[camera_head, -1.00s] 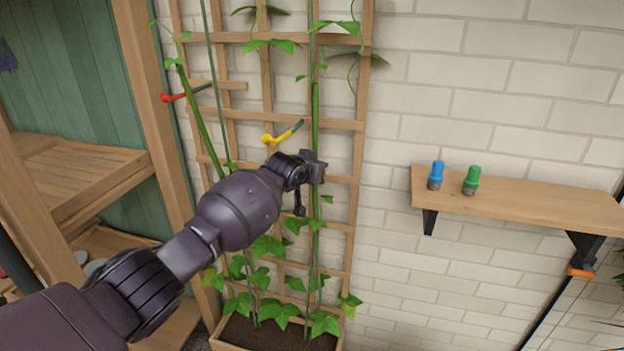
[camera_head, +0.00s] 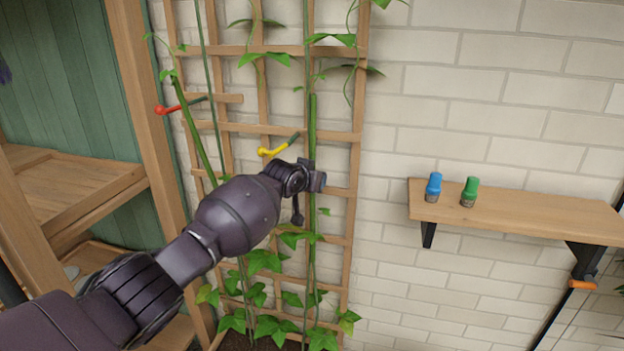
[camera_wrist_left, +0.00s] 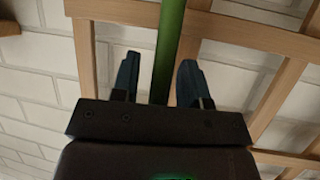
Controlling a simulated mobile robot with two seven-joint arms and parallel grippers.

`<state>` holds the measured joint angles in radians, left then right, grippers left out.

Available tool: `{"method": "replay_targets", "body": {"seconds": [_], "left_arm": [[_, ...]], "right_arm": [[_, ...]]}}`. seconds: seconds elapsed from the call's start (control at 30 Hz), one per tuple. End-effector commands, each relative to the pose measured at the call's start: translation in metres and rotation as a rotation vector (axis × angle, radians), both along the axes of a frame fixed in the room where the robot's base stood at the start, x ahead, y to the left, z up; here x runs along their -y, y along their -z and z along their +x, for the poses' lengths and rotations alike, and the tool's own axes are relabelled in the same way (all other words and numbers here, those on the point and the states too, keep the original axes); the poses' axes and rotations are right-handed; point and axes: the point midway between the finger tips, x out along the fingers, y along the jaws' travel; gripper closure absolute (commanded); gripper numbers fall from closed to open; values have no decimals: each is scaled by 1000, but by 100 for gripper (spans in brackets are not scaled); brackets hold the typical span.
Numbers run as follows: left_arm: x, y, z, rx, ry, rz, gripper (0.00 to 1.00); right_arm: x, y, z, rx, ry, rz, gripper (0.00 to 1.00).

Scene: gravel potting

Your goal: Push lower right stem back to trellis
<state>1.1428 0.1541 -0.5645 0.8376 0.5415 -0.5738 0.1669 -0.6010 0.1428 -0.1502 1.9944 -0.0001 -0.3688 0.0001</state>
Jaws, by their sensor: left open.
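The wooden trellis (camera_head: 357,150) stands against the white brick wall, and it also shows in the left wrist view (camera_wrist_left: 262,35). The right green stem (camera_head: 312,112) runs up in front of it; in the left wrist view the stem (camera_wrist_left: 168,50) passes between my two blue fingers. My left gripper (camera_head: 318,181) is at the stem at mid-height of the trellis. In the left wrist view the left gripper (camera_wrist_left: 157,82) is open around the stem, with gaps on both sides. How far the stem stands off the trellis is hard to tell. My right gripper is not in view.
A yellow clip (camera_head: 277,148) and a red clip (camera_head: 178,107) sit on the trellis, left of the right stem. A wooden shelf (camera_head: 520,212) with a blue-capped bottle (camera_head: 433,187) and a green-capped bottle (camera_head: 469,191) is at the right. A wooden rack (camera_head: 75,195) stands at the left.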

Motion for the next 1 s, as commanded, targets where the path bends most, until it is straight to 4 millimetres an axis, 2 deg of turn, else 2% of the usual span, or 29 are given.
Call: {"method": "replay_targets", "body": {"seconds": [0.27, 0.6, 1.0], "left_arm": [[-6, -9, -11, 1, 1, 0, 59], [-24, -26, -44, 2, 0, -1, 59], [-43, -44, -78, 2, 1, -1, 59]], "right_arm": [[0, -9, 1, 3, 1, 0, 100], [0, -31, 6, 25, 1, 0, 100], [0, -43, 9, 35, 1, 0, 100]]}}
